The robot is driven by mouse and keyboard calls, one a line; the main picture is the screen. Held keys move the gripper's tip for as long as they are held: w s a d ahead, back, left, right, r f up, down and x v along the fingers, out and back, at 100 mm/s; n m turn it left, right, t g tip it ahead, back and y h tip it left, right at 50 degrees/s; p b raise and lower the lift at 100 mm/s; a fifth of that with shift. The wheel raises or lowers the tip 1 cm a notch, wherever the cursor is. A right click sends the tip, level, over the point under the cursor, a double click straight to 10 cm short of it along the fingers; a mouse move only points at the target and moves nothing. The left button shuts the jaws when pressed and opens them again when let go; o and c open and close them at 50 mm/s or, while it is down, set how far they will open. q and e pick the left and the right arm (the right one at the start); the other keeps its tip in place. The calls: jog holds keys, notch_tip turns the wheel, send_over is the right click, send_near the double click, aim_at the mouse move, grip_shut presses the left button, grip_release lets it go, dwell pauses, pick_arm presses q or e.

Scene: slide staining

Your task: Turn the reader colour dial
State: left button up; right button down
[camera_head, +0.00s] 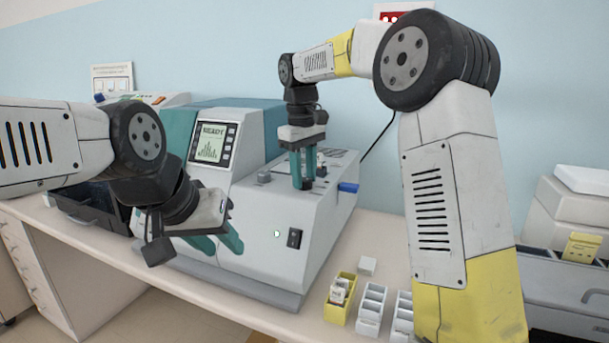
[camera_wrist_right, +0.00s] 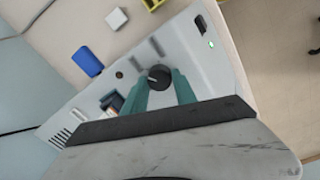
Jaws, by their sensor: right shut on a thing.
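The reader (camera_head: 255,215) is a grey-white machine with a screen (camera_head: 211,143) that reads READY above a green graph. In the right wrist view a dark round dial (camera_wrist_right: 159,76) with a light pointer mark sits on the reader's top panel (camera_wrist_right: 205,65). My right gripper (camera_wrist_right: 160,85) has its two teal fingers on either side of this dial and is shut on it. In the head view the right gripper (camera_head: 303,178) points down onto the panel and its fingers hide the dial. My left gripper (camera_head: 219,242) hangs in front of the reader with its teal fingers apart and nothing between them.
A blue part (camera_head: 348,187) sticks out of the reader's right side. A black switch (camera_head: 294,238) is on the reader's front.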

jog(key=n, duration=0.5)
jog(key=shift+n, duration=0.4)
jog(key=n, duration=0.5)
jog(key=shift+d+y, duration=0.1)
jog(key=shift+y, duration=0.2)
jog(key=c, duration=1)
grip_release()
jog(key=shift+s, duration=0.1)
jog(key=shift+r, duration=0.1)
